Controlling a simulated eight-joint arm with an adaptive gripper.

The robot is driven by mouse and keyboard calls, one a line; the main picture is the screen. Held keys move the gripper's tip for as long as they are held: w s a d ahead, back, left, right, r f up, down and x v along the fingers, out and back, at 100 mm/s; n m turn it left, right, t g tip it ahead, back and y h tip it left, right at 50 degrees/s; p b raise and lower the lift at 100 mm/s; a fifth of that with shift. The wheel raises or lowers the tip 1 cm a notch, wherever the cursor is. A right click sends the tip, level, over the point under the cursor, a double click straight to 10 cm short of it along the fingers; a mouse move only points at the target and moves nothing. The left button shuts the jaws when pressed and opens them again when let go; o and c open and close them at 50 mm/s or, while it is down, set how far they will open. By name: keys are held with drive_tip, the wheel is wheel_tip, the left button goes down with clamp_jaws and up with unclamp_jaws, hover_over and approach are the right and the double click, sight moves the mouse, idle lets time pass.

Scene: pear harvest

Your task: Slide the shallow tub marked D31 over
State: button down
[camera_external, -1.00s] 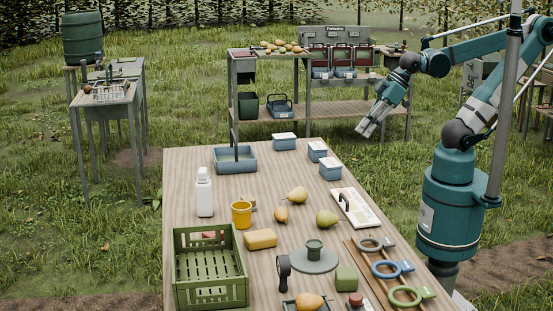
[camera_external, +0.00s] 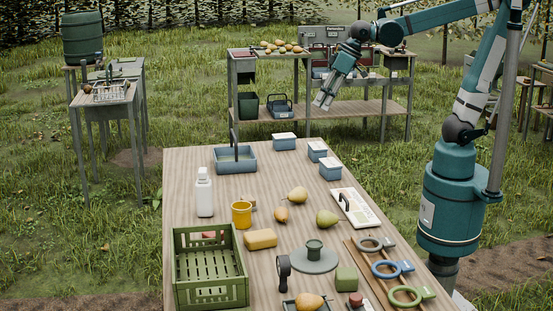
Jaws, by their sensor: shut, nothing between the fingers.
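Several blue tubs stand at the far end of the wooden table. A wider, shallow blue tub (camera_external: 236,166) with an upright handle at its back sits at the far left. Three small blue tubs with pale lids stand to its right: one at the back (camera_external: 284,143), one further right (camera_external: 317,151) and one nearer (camera_external: 330,170). The D31 mark is too small to read on any of them. My gripper (camera_external: 322,102) is shut and empty, in the air above and beyond the table's far right corner, apart from every tub.
A green crate (camera_external: 243,268), a white bottle (camera_external: 204,193), a yellow mug (camera_external: 241,214), a yellow block (camera_external: 260,239) and loose pears (camera_external: 327,218) occupy the nearer table. A shelf bench (camera_external: 350,108) stands behind. The table (camera_external: 185,160) is bare around the wide tub.

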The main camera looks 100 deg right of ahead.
drive_tip(key=w+d+f+m+g+p, duration=0.3)
drive_tip(key=w+d+m, duration=0.4)
drive_tip(key=w+d, duration=1.55)
drive_tip(key=w+d+f+m+p, duration=0.1)
drive_tip(key=w+d+f+m, duration=0.1)
drive_tip(key=d+f, duration=0.4)
drive_tip(key=w+d+f+m+g+p, duration=0.1)
drive_tip(key=d+f, duration=0.4)
drive_tip(key=d, duration=0.6)
drive_tip(key=w+d+f+m+g+p, duration=0.1)
drive_tip(key=w+d+f+m+p, duration=0.1)
drive_tip(key=w+d+f, duration=0.3)
drive_tip(key=d+f+m, duration=0.1)
drive_tip(key=d, duration=0.3)
drive_tip(key=shift+d+f+m+y, duration=0.3)
drive_tip(key=shift+f+y, duration=0.05)
drive_tip(key=shift+y, duration=0.05)
drive_tip(key=shift+f, duration=0.1)
